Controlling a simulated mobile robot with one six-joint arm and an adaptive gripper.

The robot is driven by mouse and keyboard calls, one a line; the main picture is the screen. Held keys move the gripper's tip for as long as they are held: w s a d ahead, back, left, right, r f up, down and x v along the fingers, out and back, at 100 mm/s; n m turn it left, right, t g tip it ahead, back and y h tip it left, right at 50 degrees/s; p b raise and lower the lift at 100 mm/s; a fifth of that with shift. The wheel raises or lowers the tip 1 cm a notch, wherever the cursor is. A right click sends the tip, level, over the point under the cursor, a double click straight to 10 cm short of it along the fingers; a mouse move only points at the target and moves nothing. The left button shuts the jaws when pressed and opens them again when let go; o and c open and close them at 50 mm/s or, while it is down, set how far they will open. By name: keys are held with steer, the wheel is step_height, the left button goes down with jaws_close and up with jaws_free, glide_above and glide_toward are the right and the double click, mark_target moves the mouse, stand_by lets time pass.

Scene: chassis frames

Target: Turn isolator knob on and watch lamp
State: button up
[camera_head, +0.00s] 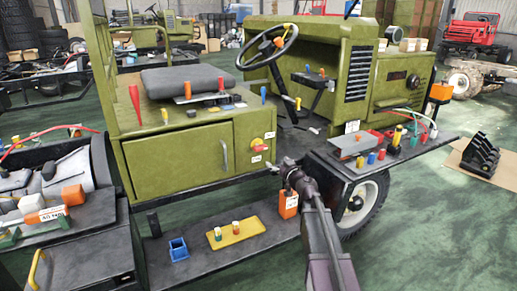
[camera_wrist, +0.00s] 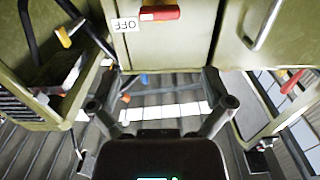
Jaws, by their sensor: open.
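The isolator knob (camera_head: 258,147) is red on a yellow plate, on the right part of the green cabinet front below the seat. Small white labels sit beside it. In the wrist view the red knob (camera_wrist: 160,13) shows at the top edge, its handle lying across the picture, with an OFF label (camera_wrist: 124,25) at its left. My gripper (camera_head: 287,166) is open and empty, just right of and below the knob, apart from it. In the wrist view its spread fingers (camera_wrist: 166,76) are below the knob. I cannot pick out the lamp for certain.
A cabinet door handle (camera_head: 224,155) is left of the knob. A steering wheel (camera_head: 271,46) and levers stand above. A black fender shelf (camera_head: 360,172) with small coloured parts is at right. A yellow tray (camera_head: 237,238) and a blue holder (camera_head: 178,249) are on the lower step.

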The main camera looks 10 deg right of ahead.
mark_target(262, 148)
steer(key=x, duration=1.3)
steer(key=shift+w+a+f, duration=0.1)
steer(key=shift+w+a, duration=0.05)
steer(key=shift+w, duration=0.1)
steer(key=c, duration=0.8)
steer(key=shift+a, duration=0.2)
steer(key=shift+d, duration=0.1)
